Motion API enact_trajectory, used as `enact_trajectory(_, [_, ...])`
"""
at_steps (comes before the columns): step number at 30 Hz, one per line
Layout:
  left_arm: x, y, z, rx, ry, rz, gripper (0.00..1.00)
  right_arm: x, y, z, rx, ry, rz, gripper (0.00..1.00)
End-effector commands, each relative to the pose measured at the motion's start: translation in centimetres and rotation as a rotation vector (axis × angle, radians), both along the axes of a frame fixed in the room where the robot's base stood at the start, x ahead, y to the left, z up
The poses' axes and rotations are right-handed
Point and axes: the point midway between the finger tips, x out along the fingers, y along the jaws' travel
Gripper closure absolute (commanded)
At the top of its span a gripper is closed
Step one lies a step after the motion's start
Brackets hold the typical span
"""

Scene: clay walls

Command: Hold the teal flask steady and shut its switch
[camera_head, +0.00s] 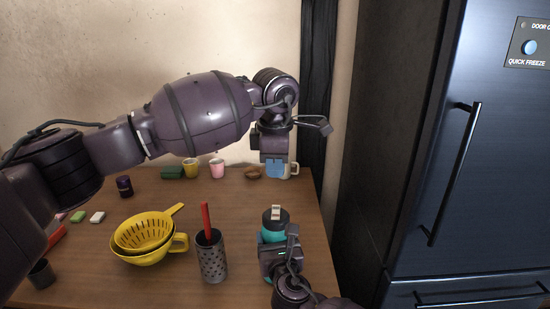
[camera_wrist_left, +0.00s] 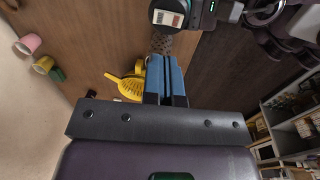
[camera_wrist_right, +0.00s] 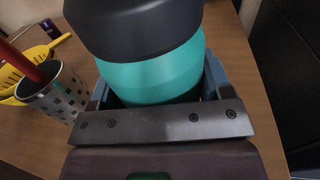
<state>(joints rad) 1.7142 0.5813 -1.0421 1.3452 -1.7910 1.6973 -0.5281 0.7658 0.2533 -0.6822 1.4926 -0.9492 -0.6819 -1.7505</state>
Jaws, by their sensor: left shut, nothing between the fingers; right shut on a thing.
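The teal flask (camera_head: 271,237) stands upright near the table's front right, with a dark lid. A small pale switch (camera_head: 276,212) sits on the lid. In the left wrist view the switch (camera_wrist_left: 168,18) is a light plate with a reddish part and a grey-green part; its exact position is hard to tell. My right gripper (camera_head: 272,255) is shut on the flask's teal body, which fills the right wrist view (camera_wrist_right: 155,75). My left gripper (camera_head: 276,168) is shut and empty, raised in the air beyond the flask and apart from it. It also shows in the left wrist view (camera_wrist_left: 165,75).
A perforated holder (camera_head: 212,260) with a red stick stands left of the flask. A yellow colander (camera_head: 143,232) is further left. A pale mug (camera_head: 294,170), a pink cup (camera_head: 217,168) and a yellow cup (camera_head: 190,168) line the back. The fridge (camera_head: 480,150) stands right.

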Motion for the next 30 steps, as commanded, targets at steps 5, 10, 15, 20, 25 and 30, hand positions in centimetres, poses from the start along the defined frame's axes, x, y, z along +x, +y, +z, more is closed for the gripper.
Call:
enact_trajectory(5, [0.4,0.0,-3.3,0.001,0.003,0.000,1.00,0.0,0.0,0.0,0.000,0.000,0.000,0.66])
enact_trajectory(10, [0.7,0.0,-6.1,0.000,0.003,0.000,1.00,0.0,0.0,0.0,0.000,0.000,0.000,0.66])
enact_trajectory(15, [1.0,0.0,-8.2,0.000,0.002,0.001,1.00,0.0,0.0,0.0,0.000,0.000,0.000,0.66])
enact_trajectory(20, [1.1,0.0,-9.1,0.000,0.000,-0.001,1.00,0.0,0.0,0.0,0.000,0.000,0.000,0.66])
enact_trajectory(25, [1.1,0.0,-9.3,0.000,0.000,-0.001,1.00,0.0,0.0,0.0,0.000,0.000,0.000,0.66])
enact_trajectory(30, [1.1,0.0,-9.3,0.000,0.000,0.000,1.00,0.0,0.0,0.0,0.000,0.000,0.000,0.66])
